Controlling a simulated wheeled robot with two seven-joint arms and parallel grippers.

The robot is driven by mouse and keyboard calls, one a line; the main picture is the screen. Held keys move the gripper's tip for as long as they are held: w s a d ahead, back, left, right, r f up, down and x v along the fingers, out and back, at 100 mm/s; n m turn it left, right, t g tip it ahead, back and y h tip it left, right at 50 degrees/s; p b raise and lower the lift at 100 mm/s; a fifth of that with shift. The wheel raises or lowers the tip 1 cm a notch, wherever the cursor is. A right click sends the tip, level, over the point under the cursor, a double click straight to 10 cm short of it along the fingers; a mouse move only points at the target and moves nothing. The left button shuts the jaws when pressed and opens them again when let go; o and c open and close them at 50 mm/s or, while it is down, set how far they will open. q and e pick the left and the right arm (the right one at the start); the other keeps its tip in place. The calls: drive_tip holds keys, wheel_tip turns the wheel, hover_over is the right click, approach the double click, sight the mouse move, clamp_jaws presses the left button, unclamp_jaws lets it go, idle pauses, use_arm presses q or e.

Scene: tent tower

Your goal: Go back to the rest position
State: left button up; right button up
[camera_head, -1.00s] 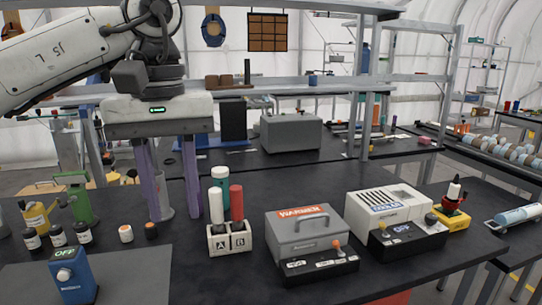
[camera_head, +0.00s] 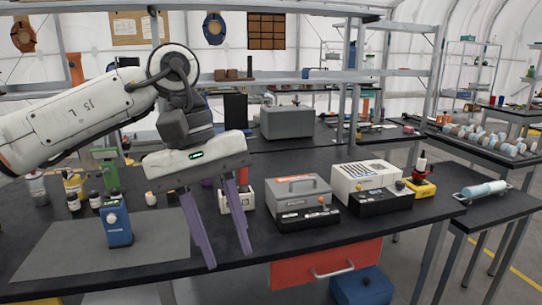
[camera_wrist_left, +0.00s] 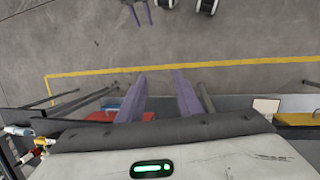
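My left gripper (camera_head: 228,251) hangs from the arm that comes in from the left in the head view. Its two purple fingers are spread apart with nothing between them, in front of the black bench near its front edge. In the head view my right gripper does not show. At the top of the left wrist view, purple fingers (camera_wrist_left: 137,10) of another gripper of mine show small, apart from each other.
The bench (camera_head: 330,235) holds a blue device (camera_head: 117,224), a grey WARMEX box (camera_head: 298,190), a white-topped unit (camera_head: 366,176) and several bottles at the left. A red drawer (camera_head: 326,263) and a blue box (camera_head: 362,288) sit below. Grey floor is open in front.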

use_arm(q)
drive_tip(key=s+d+f+n+g+h, duration=0.1)
drive_tip(key=s+d+n+g+h, duration=0.3)
drive_tip(key=d+h, duration=0.4)
drive_tip(key=s+d+f+n+g+h, duration=0.1)
drive_tip(key=s+d+n+g+h, duration=0.1)
drive_tip(key=s+d+n+h, duration=0.6)
drive_tip(key=w+a+f+n+t+h, duration=0.2)
drive_tip(key=w+n+t+h, duration=0.2)
drive_tip(key=w+n+t, duration=1.3)
drive_tip(key=s+a+f+n+t+y, duration=0.1)
drive_tip(key=a+f+n+t+y, duration=0.45)
drive_tip(key=n, duration=0.55)
drive_tip(key=a+f+n+t+y, duration=0.25)
drive_tip(key=f+n+y, duration=0.35)
drive_tip(key=f+n, duration=0.35)
drive_tip(key=s+a+f+n+g+y, duration=0.2)
drive_tip(key=s+a+f+n+y, duration=0.1)
drive_tip(key=s+a+f+n, duration=0.2)
drive_tip(key=s+a+f+n+g+y, duration=0.2)
drive_tip(key=s+a+f+n, duration=0.3)
drive_tip(key=s+f, duration=0.4)
drive_tip(key=s+a+f+n+g+y, duration=0.3)
drive_tip(key=s+a+f+n+g, duration=0.1)
drive_tip(key=f, duration=1)
drive_tip(key=s+a+n, duration=0.1)
drive_tip(key=s+n, duration=0.1)
drive_tip(key=shift+s+a+f+y, duration=0.25)
drive_tip(key=shift+s+a+y, duration=0.1)
drive_tip(key=shift+s, duration=0.05)
